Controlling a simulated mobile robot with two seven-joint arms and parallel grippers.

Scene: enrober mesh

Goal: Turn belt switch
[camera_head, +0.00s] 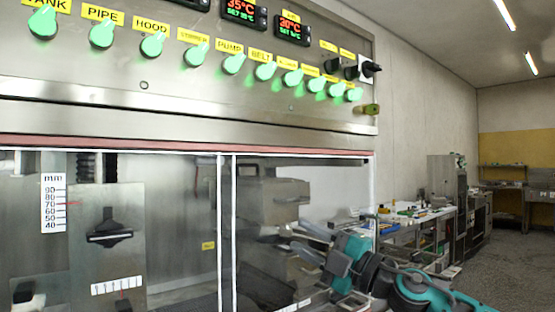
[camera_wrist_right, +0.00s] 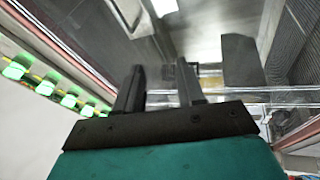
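The belt switch (camera_head: 265,71) is a green-lit knob under a yellow BELT label (camera_head: 261,57), in the row of knobs on the steel panel. My right gripper (camera_head: 297,236) is well below this row, in front of the lower part of the machine, apart from every knob. Its two dark fingers stand apart with nothing between them, as the right wrist view (camera_wrist_right: 161,75) also shows. In that view several green knobs (camera_wrist_right: 45,88) glow at the left; I cannot tell which is the belt one. My left gripper is not in view.
Other green knobs, such as the pump one (camera_head: 233,64), sit close on both sides. Black knobs (camera_head: 371,68) and a yellow-green knob (camera_head: 368,109) are at the panel's right. A reddish strip (camera_head: 200,145) runs below the panel. A cluttered table (camera_head: 405,222) stands behind at right.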

